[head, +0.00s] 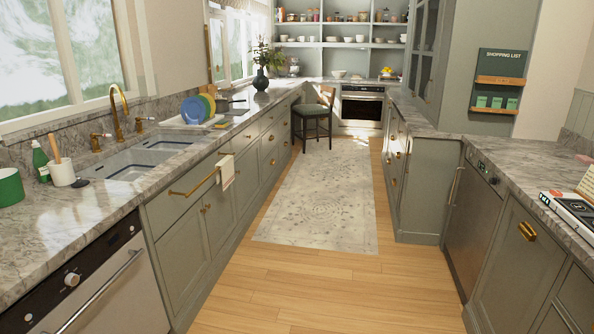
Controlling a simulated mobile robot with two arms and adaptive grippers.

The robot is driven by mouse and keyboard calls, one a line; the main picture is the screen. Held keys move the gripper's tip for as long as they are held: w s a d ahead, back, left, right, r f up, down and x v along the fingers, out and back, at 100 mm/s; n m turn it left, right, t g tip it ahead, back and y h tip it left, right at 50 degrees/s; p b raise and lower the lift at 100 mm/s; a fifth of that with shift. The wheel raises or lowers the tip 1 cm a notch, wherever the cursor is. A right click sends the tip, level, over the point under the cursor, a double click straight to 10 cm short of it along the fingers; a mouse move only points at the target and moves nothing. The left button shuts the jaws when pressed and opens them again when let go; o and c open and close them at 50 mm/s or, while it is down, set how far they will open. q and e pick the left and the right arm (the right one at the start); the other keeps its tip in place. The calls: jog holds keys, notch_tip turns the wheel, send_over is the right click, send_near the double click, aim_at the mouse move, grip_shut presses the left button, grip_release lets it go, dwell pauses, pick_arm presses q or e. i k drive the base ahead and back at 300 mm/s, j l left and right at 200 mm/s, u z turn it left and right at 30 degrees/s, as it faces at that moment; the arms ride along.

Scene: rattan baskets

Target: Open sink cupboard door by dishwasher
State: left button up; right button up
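The sink (150,157) is set in the marble counter on the left, with a brass tap (122,110) behind it. Below it are two grey-green cupboard doors. The nearer door (182,262) stands beside a steel-fronted appliance (115,290) with a dark control panel, which looks like the dishwasher. The farther door (222,205) adjoins it. Small brass knobs (206,208) sit near where the doors meet. Both doors look shut. Neither of my grippers is in view.
A brass rail (192,190) with a hanging towel (225,171) runs above the doors. Wooden floor (325,290) and a patterned rug (320,200) lie clear between the counters. A stool (316,115) stands farther back. Another steel-fronted appliance (470,230) is on the right.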

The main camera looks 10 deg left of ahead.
aim_at(183, 251)
jog(key=i, duration=1.65)
